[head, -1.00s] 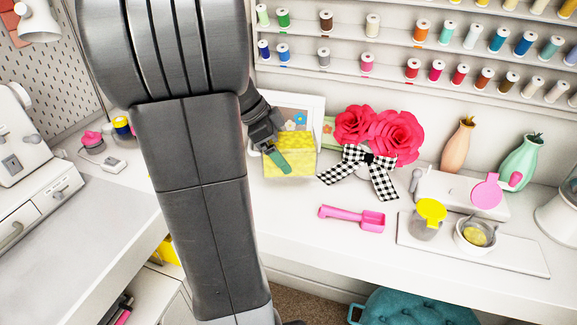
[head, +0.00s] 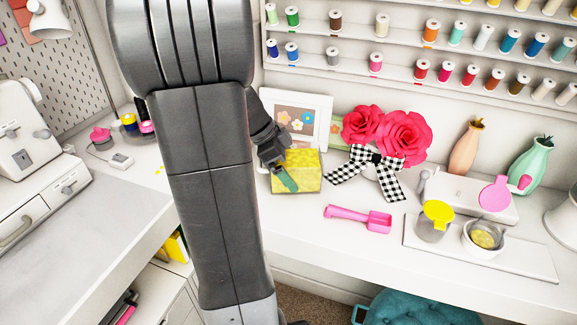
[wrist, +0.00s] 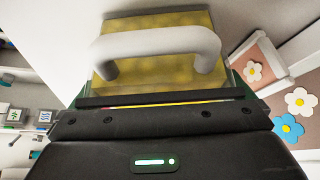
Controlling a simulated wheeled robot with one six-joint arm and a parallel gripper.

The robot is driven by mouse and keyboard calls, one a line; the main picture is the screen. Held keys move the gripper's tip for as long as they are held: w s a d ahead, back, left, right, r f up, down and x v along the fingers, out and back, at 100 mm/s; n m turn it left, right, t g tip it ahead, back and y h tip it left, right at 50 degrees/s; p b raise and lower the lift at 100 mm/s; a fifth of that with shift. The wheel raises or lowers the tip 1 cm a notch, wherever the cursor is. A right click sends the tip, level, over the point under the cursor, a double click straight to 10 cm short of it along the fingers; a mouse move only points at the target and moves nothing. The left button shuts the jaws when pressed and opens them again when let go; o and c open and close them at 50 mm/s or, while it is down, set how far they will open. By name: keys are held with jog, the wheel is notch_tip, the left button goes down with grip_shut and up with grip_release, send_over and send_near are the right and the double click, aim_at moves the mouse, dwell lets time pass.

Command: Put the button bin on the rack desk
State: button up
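The button bin seems to be the yellow patterned box (head: 304,172) at the back of the white rack desk (head: 320,238), in front of a picture frame. The wrist view shows its yellow side (wrist: 150,80) and a pale grey handle. My gripper (head: 287,172) is at the bin, with one green finger lying against its front face. In the wrist view the green fingers (wrist: 152,92) flank the bin closely, so it appears gripped. I cannot tell whether its bottom touches the desk. The inside of the bin is hidden.
Red paper flowers (head: 388,138) with a checked bow stand right of the bin. A pink scoop (head: 358,219) lies in front. A tray (head: 510,262) with small cups and two vases are farther right. The white picture frame (head: 328,105) is close behind. Thread shelves line the wall.

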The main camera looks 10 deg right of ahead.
jog(key=shift+r, duration=0.2)
jog(key=v, duration=1.2)
